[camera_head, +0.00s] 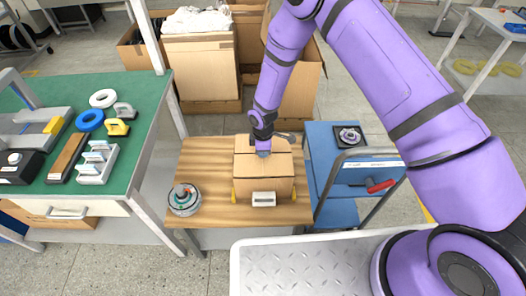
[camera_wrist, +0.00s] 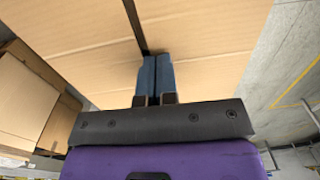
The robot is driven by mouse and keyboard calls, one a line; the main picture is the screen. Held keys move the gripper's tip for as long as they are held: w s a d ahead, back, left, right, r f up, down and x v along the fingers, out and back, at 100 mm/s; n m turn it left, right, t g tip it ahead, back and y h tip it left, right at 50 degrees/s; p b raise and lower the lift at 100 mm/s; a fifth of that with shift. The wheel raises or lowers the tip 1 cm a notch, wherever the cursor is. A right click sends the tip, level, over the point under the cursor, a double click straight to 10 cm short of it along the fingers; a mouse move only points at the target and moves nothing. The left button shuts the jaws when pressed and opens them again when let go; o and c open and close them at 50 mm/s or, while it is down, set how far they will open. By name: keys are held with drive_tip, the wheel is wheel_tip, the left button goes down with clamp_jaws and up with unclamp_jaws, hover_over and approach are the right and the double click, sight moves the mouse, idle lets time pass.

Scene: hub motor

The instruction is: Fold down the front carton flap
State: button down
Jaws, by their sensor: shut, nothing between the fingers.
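The brown carton (camera_head: 264,183) stands on the wooden table. Its top looks mostly covered by flap panels, with a seam across it; the near panel (camera_head: 277,165) looks about flat, but I cannot tell its exact angle. My gripper (camera_head: 263,154) is over the top of the carton, pointing down. In the wrist view its blue fingers (camera_wrist: 155,62) are together with nothing between them. Their tips are at or very near the cardboard (camera_wrist: 220,30), beside a dark gap (camera_wrist: 135,22) between two panels. I cannot tell whether they touch.
A small white block-like item (camera_head: 263,199) is at the carton's front. A round metal hub motor (camera_head: 184,199) sits at the table's left. A green bench (camera_head: 142,100) with tools is at left, a blue cart (camera_head: 325,150) at right. Larger cartons (camera_head: 205,70) stand behind.

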drive_tip(key=shift+r, duration=0.1)
idle(0.3)
drive_tip(key=shift+r, duration=0.7)
